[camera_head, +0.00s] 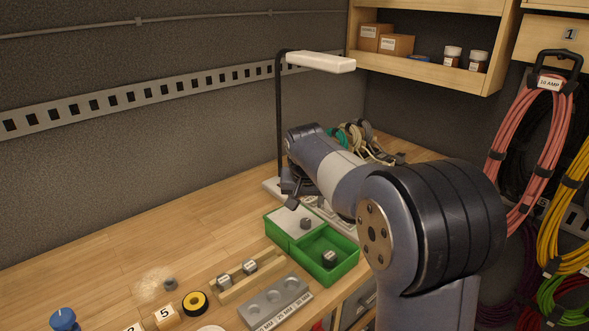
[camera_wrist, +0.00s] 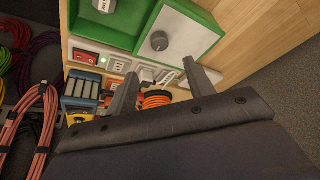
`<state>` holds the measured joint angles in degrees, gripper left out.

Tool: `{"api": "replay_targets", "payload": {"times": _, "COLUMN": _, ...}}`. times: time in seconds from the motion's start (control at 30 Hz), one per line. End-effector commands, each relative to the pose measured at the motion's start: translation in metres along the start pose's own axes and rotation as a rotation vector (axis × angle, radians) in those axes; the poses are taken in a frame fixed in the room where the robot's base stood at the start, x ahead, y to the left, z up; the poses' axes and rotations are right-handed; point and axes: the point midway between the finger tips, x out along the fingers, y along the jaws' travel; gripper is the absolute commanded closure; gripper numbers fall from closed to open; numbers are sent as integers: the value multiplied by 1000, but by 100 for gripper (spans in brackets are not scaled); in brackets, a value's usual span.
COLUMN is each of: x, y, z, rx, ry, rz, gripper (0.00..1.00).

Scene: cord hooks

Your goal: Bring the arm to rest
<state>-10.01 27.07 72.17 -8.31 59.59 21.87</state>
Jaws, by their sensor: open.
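My arm reaches across the right of the head view, its large dark joint close to the camera. My gripper (camera_head: 292,194) shows small and partly hidden beside the lamp post, above the workbench (camera_head: 120,255). In the wrist view its two dark fingers stand apart with nothing held between them (camera_wrist: 163,85). Beyond the fingers lie a power strip (camera_wrist: 115,64) with a red switch and a coil of orange cord (camera_wrist: 156,99).
A desk lamp (camera_head: 320,62) stands behind the gripper. A shelf (camera_head: 430,75) hangs at upper right. Coiled cords (camera_head: 503,150) hang at the right.

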Motion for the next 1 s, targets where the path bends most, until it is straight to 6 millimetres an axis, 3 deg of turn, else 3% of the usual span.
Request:
{"api": "replay_targets", "payload": {"times": 0.6, "x": 100, "y": 1, "z": 0, "rx": 0, "ry": -3, "rz": 1, "gripper": 50}}
{"api": "replay_targets", "payload": {"times": 1.0, "x": 102, "y": 6, "z": 5, "rx": 0, "ry": 0, "rz": 0, "gripper": 50}}
